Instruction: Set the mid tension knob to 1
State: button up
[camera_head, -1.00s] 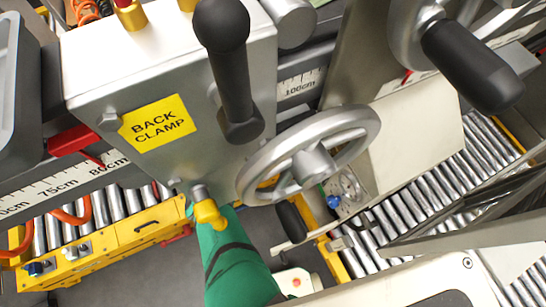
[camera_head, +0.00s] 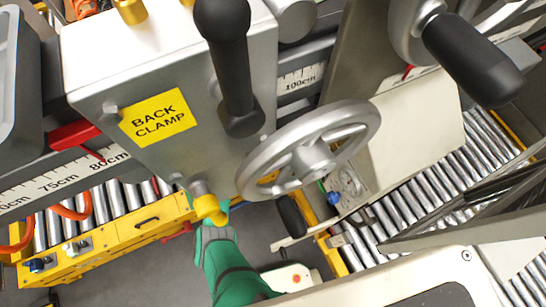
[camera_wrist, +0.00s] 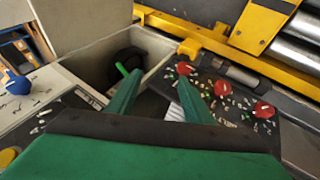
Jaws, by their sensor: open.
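In the wrist view, a dark panel carries three red knobs with white marks around them: a far one (camera_wrist: 185,68), a middle one (camera_wrist: 222,88) and a near right one (camera_wrist: 264,109). The labels are too small to read, so I cannot tell the mid tension knob by name or its setting. My gripper (camera_wrist: 160,82) is open, with nothing between its green fingers. Its right finger reaches over the panel, left of the middle knob; contact cannot be told. In the head view my green gripper (camera_head: 214,232) is below the yellow-tipped lever, its fingertips partly hidden.
A grey open box with a black round part (camera_wrist: 128,60) lies beyond the left finger. A blue knob (camera_wrist: 15,82) is at far left. In the head view, the back clamp housing (camera_head: 90,90) and a handwheel (camera_head: 365,125) overhang my arm. Rollers (camera_head: 400,200) lie to the right.

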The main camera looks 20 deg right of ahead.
jog(key=s, duration=0.1)
jog(key=r, duration=0.1)
jog(key=s, duration=0.1)
jog(key=shift+s+a+r, duration=0.15)
jog(key=shift+s+a, duration=0.1)
jog(key=shift+s, duration=0.1)
